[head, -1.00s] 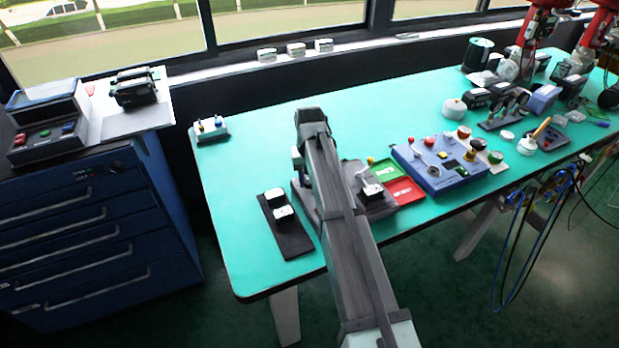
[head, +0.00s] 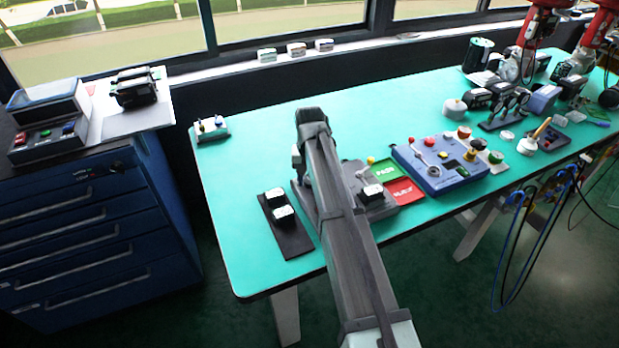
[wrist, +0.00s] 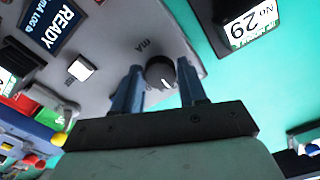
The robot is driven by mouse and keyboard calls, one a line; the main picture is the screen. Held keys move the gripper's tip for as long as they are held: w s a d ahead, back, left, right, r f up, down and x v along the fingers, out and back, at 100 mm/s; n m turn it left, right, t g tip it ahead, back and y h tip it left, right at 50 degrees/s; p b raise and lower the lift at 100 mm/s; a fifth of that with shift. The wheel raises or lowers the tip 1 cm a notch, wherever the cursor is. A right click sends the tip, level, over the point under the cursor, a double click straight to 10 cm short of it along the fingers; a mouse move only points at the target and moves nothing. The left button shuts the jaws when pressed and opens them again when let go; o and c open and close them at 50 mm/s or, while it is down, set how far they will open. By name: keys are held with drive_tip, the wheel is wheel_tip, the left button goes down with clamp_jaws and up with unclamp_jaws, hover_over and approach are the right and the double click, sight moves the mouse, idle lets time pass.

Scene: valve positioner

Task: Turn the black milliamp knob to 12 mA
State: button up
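The black milliamp knob (wrist: 160,74) shows in the wrist view, round with a white pointer mark, on a grey panel (wrist: 110,45) beside the letters "mA". My gripper (wrist: 160,85) is open, with one blue-grey finger to each side of the knob. Small gaps show between the knob and the fingers, and I cannot tell whether either finger touches it. A dark display (wrist: 55,22) on the panel reads "READY". In the head view my arm hides the knob and most of the grey unit (head: 306,200).
Green (head: 386,173) and red (head: 403,191) pads and a blue control box (head: 440,165) stand right of my arm. A dark tray (head: 288,240) lies left. The bench is clear at front left.

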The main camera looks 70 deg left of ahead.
sight(309, 181)
drive_tip(key=o, duration=0.4)
drive_tip(key=shift+c, duration=0.2)
drive_tip(key=shift+r, duration=0.1)
wheel_tip(309, 181, up, 14)
drive_tip(key=shift+f, duration=0.2)
idle(0.6)
